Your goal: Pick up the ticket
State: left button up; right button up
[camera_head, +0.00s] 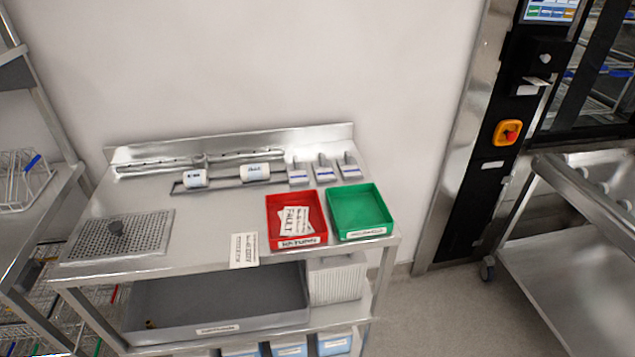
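Several white paper slips could be the ticket. One printed slip (244,250) is at the front edge of the steel table (190,225), partly overhanging it. Other printed slips (293,220) lie overlapping in the red tray (312,206); the top one seems to read "FAULT". A small white slip (537,81) sticks out of a black unit (546,58) on the washer's front panel at the right. Neither of my grippers is in view.
A green tray (360,210) stands empty beside the red one. A perforated plate (118,236) lies at the table's left, with rolls (255,172) and small grey devices (323,170) at the back. A steel trolley (590,260) stands at the right; floor between is clear.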

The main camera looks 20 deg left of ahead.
aim_at(244, 251)
jog(key=u, duration=1.2)
